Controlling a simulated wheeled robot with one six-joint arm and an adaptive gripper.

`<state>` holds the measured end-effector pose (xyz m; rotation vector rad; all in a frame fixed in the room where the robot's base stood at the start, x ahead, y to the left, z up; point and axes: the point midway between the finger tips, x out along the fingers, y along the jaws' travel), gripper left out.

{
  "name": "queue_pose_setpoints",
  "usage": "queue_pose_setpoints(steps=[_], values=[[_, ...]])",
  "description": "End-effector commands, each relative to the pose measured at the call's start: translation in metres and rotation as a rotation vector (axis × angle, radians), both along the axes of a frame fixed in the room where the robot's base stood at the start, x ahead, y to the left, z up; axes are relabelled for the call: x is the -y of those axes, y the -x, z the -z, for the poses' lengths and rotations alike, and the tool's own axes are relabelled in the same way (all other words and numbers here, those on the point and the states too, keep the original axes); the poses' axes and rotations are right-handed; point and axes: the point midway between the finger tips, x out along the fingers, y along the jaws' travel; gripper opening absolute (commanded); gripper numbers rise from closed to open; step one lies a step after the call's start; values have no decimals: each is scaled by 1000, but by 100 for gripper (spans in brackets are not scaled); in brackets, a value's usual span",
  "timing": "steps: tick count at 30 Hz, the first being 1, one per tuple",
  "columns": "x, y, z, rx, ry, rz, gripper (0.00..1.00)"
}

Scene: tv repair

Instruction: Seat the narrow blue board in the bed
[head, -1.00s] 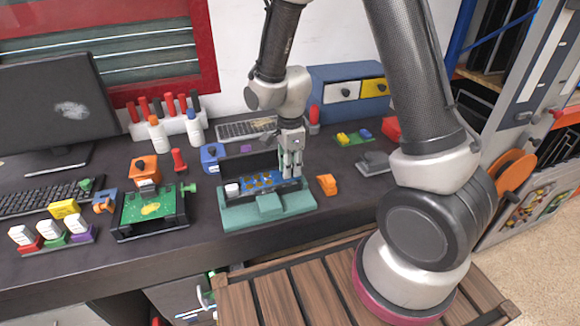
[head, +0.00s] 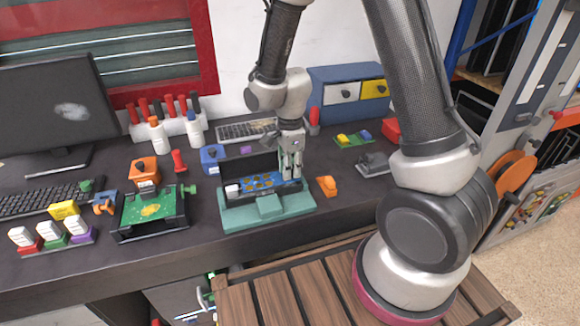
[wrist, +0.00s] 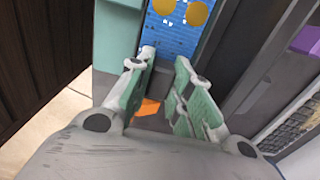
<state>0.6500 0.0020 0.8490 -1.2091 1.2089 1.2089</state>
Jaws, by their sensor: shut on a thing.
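The narrow blue board (head: 262,182), with gold round spots, lies lengthwise in the green bed (head: 240,216), between its dark back wall and green front. My gripper (head: 291,172) points down at the bed's right end and is shut on the board's right end. In the wrist view the blue board (wrist: 176,38) runs away from the fingertips of my gripper (wrist: 165,60). The fingers hide the gripped end, and I cannot tell whether the board sits fully down.
A white block (head: 232,190) stands at the bed's left end. An orange block (head: 327,186) lies just right of the bed. A black frame with a green board (head: 152,211) stands to the left. A blue block (head: 212,158) is behind.

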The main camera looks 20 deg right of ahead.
Motion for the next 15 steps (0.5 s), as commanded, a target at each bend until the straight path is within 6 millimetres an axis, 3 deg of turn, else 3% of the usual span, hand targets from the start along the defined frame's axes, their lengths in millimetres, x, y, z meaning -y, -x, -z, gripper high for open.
queue_pose_setpoints(steps=[15], values=[[0, 0, 11, 0, 0, 0, 0]])
